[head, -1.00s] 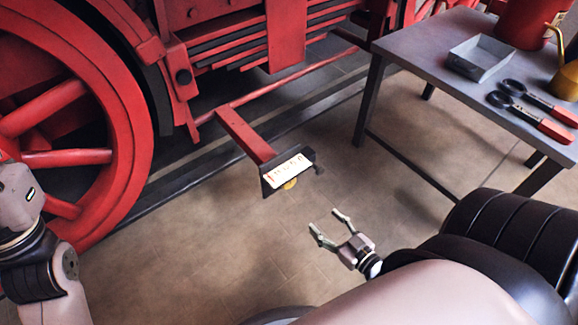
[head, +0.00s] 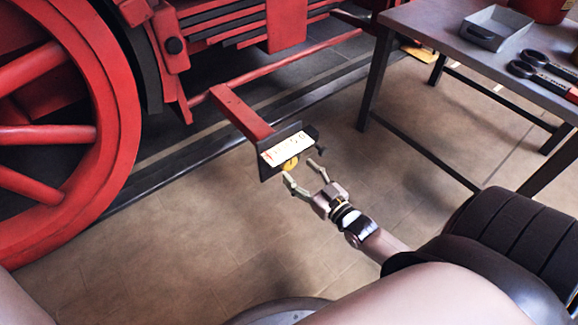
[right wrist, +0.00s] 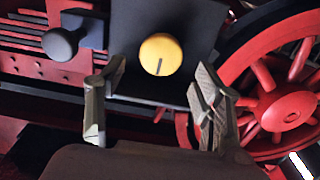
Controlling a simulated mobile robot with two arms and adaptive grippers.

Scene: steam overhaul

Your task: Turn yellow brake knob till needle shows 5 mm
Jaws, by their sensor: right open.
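The yellow brake knob (head: 290,164) sits at the lower front of a dark plate (head: 266,172) on the end of a red bar. Above it is a white scale (head: 286,148); its needle reading is too small to make out. In the right wrist view the round yellow knob (right wrist: 160,54) has a dark line pointing down. My right gripper (head: 302,171) is open, its fingertips just short of the knob. In the right wrist view the fingers (right wrist: 158,95) stand apart on either side, below the knob, with nothing between them. My left gripper is not in view.
A black knob (right wrist: 62,44) sticks out left of the yellow one in the right wrist view. The locomotive's red wheel (head: 70,135) stands at left. A grey table (head: 430,32) at right holds a tray (head: 495,30) and tools. The floor in front is clear.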

